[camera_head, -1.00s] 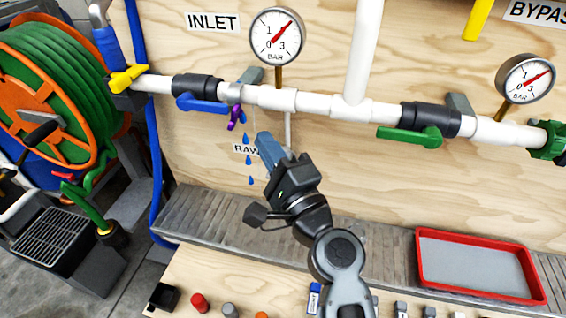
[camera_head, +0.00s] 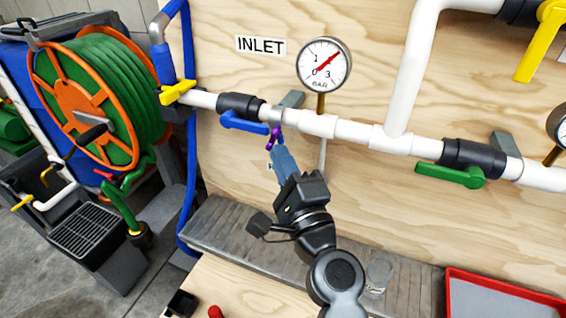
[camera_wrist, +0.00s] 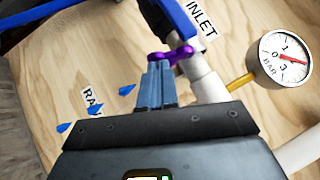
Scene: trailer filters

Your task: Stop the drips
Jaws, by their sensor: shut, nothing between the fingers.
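A purple wing-shaped handle (camera_head: 275,137) hangs under a pale fitting on the white pipe (camera_head: 355,132), just right of the blue valve lever (camera_head: 243,123). It also shows in the wrist view (camera_wrist: 171,55). Blue drops (camera_wrist: 95,108) show in a line below it in the wrist view; in the head view my arm hides that area. My gripper (camera_head: 279,152) is shut and empty, pointing up, with its blue fingertips (camera_wrist: 160,66) right at the purple handle. I cannot tell whether they touch it.
The inlet gauge (camera_head: 324,65) stands above the pipe, to the right. A green lever (camera_head: 450,175) is farther right, a yellow one (camera_head: 177,92) to the left. A hose reel (camera_head: 88,105) stands far left. A metal ledge (camera_head: 225,230) and a red tray (camera_head: 449,300) lie below.

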